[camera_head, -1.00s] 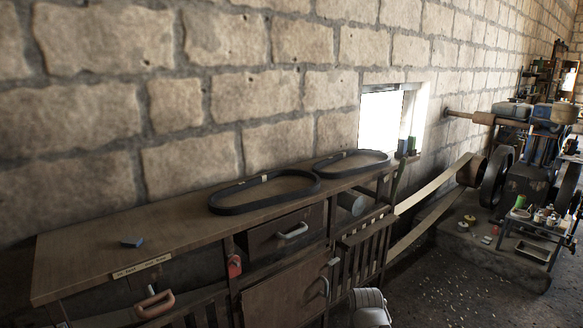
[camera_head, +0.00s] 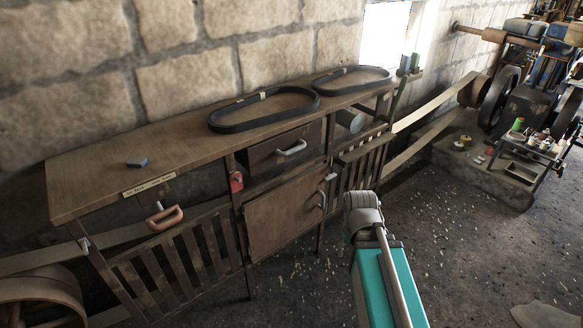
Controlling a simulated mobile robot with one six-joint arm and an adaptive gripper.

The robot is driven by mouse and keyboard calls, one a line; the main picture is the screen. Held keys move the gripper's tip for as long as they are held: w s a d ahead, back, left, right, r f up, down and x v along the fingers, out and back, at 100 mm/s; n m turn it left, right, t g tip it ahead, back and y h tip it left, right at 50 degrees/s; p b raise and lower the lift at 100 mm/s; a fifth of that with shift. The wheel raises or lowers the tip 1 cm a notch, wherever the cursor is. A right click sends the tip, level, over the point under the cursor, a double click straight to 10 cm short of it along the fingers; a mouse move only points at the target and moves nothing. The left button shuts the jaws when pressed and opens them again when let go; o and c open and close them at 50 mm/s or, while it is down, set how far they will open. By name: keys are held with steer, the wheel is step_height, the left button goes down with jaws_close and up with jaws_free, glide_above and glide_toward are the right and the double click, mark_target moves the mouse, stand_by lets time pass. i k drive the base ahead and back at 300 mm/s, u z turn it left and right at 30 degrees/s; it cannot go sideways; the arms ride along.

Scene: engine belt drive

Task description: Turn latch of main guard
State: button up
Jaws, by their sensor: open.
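A large slatted wooden guard (camera_head: 183,262) forms the lower left front of the bench. An orange-brown handle (camera_head: 165,218) sits above its slats. A small light-grey fitting (camera_head: 84,244) shows at its left post, and another (camera_head: 331,177) shows beside the cabinet door; I cannot tell whether either is the latch. A smaller slatted guard (camera_head: 362,161) is farther right. My grey and teal arm rises from the bottom, right of the bench, apart from it. No gripper fingers show.
A grey-handled drawer (camera_head: 280,150) and cabinet door (camera_head: 283,212) are below. A wheel (camera_head: 40,300) is lower left. Machinery (camera_head: 525,100) stands right; gravel floor (camera_head: 470,245) is open.

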mark_target(329, 177)
steer(key=k, duration=0.65)
steer(key=z, duration=0.45)
steer(key=i, duration=1.3)
steer(key=u, duration=0.55)
